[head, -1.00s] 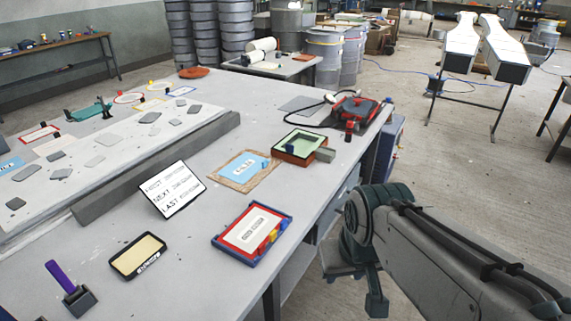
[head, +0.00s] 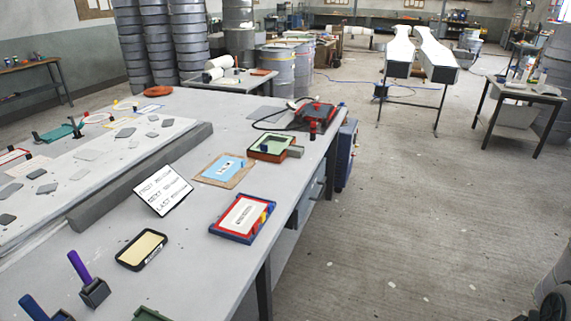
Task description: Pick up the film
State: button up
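I cannot tell for sure which item is the film. A light blue labelled sheet (head: 224,168) lies flat on a brown board (head: 240,180) on the grey workbench (head: 190,253). Nearer, a white labelled sheet (head: 243,215) lies in a red and blue framed tray (head: 226,234). Behind the blue sheet is a red-sided tray with a green rim (head: 263,153). My gripper is not in view. Only a dark piece, perhaps of my arm, shows at the lower right edge.
A tilted white sign (head: 163,190) stands left of the brown board. A black-framed yellow pad (head: 141,249) and a purple-handled tool (head: 80,266) are nearer. A red and black device (head: 316,112) with a cable sits at the bench's far right corner. The floor right of the bench is open.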

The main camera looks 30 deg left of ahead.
aim_at(226, 168)
jog(key=u, duration=0.05)
jog(key=i, duration=1)
jog(key=u, duration=0.3)
jog(key=i, duration=1.6)
jog(key=u, duration=1.3)
jog(key=i, duration=0.95)
jog(key=u, duration=1.35)
jog(key=i, duration=0.4)
jog(key=u, duration=0.25)
